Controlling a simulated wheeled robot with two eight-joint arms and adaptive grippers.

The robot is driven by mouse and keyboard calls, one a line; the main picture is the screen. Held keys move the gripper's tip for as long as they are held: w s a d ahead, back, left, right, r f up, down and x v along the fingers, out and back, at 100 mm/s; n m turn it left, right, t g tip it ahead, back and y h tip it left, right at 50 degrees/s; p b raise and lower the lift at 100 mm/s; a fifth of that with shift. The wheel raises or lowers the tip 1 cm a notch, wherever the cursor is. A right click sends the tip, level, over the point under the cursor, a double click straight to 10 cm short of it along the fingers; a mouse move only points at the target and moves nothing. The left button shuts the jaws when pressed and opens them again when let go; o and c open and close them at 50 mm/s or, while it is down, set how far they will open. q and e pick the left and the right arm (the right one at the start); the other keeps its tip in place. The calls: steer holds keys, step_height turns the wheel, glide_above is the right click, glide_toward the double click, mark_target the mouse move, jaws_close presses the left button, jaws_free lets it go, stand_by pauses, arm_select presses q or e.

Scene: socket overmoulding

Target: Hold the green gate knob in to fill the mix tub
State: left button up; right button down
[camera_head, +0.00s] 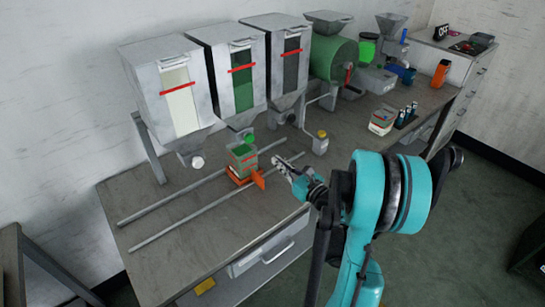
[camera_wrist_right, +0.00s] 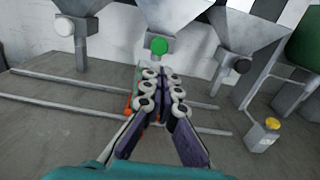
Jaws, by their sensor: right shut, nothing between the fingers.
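The green gate knob (camera_head: 249,139) sits under the middle hopper (camera_head: 236,75), whose window shows green material. In the right wrist view the green knob (camera_wrist_right: 159,46) is ahead of my gripper, just above the fingertips in the picture. The mix tub (camera_head: 243,158), with green in it, stands on an orange carriage (camera_head: 257,179) on the rails below that hopper. My right gripper (camera_head: 282,164) is shut and empty, to the right of the tub and apart from the knob. Its fingers (camera_wrist_right: 161,88) hide most of the tub in the wrist view. My left gripper is not in view.
A white-knobbed hopper (camera_head: 165,90) stands left and a dark-windowed one (camera_head: 287,65) right. Two rails (camera_head: 190,216) run along the bench. A small box with a yellow button (camera_head: 321,138) is on the right. The bench front (camera_head: 170,262) is clear.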

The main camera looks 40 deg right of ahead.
mark_target(251, 139)
steer(key=w, duration=0.3)
steer(key=w+b, duration=0.1)
steer(key=w, duration=0.3)
steer(key=w+a+b, duration=0.1)
steer(key=w, duration=0.3)
steer(key=shift+w+f, duration=0.1)
steer(key=shift+w, duration=0.6)
